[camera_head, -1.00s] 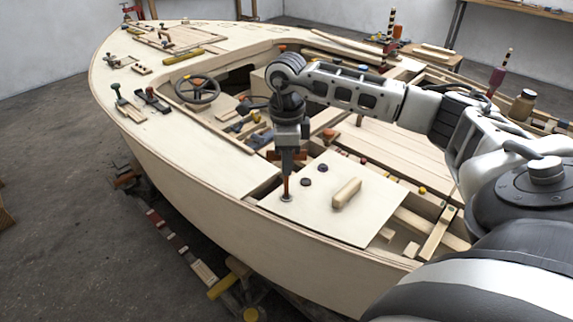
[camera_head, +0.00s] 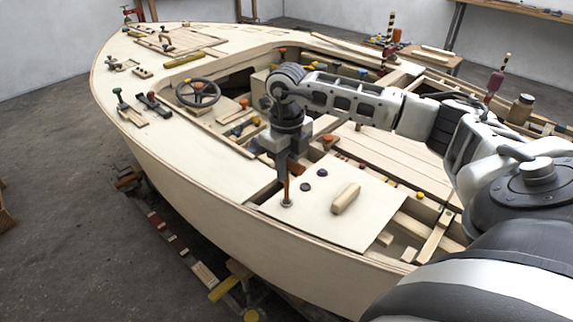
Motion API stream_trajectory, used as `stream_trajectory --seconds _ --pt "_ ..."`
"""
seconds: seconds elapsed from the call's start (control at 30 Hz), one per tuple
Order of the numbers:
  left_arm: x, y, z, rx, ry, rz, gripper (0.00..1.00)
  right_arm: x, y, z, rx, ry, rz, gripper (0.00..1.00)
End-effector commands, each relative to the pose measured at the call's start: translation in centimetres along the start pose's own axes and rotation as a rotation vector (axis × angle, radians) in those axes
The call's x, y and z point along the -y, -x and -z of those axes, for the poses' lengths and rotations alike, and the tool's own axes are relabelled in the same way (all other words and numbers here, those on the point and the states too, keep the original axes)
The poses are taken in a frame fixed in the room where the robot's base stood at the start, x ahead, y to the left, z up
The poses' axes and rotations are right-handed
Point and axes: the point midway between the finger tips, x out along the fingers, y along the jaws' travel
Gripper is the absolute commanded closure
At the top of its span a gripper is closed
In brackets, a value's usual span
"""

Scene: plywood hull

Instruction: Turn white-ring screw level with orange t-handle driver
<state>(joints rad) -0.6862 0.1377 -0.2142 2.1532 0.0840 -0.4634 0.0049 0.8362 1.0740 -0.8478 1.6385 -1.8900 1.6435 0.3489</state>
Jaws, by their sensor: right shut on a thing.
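My right gripper (camera_head: 288,172) points straight down over the pale panel (camera_head: 325,222) at the near side of the hull. It is shut on the orange t-handle driver (camera_head: 287,189); the handle is mostly hidden by the fingers. The driver's thin shaft stands upright below the fingers. Its tip meets the white-ring screw (camera_head: 287,203) near the panel's left edge. The screw head is too small and covered to tell whether it is level. My left gripper is not in view.
Two dark round knobs (camera_head: 307,187) and a wooden block (camera_head: 345,198) stand on the panel right of the driver. A steering wheel (camera_head: 198,93) and loose tools lie farther forward. The panel's front part is clear.

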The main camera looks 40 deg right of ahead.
Motion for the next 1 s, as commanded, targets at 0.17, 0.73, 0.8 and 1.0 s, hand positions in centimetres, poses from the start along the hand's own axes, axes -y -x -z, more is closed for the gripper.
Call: stream_trajectory --seconds 0.17,0.73,0.8,1.0 --pt "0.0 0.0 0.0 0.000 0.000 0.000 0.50 0.0 -0.1 0.0 0.000 0.001 0.000 1.00" --pt "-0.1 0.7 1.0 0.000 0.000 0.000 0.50 -0.1 -0.2 -0.1 0.001 -0.499 -0.001 1.00" --pt "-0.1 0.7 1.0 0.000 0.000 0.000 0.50 -0.1 -0.2 0.0 0.001 -0.498 -0.001 1.00" --pt "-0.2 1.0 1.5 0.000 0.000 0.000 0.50 -0.1 -0.1 0.0 -0.002 -0.600 -0.001 1.00"
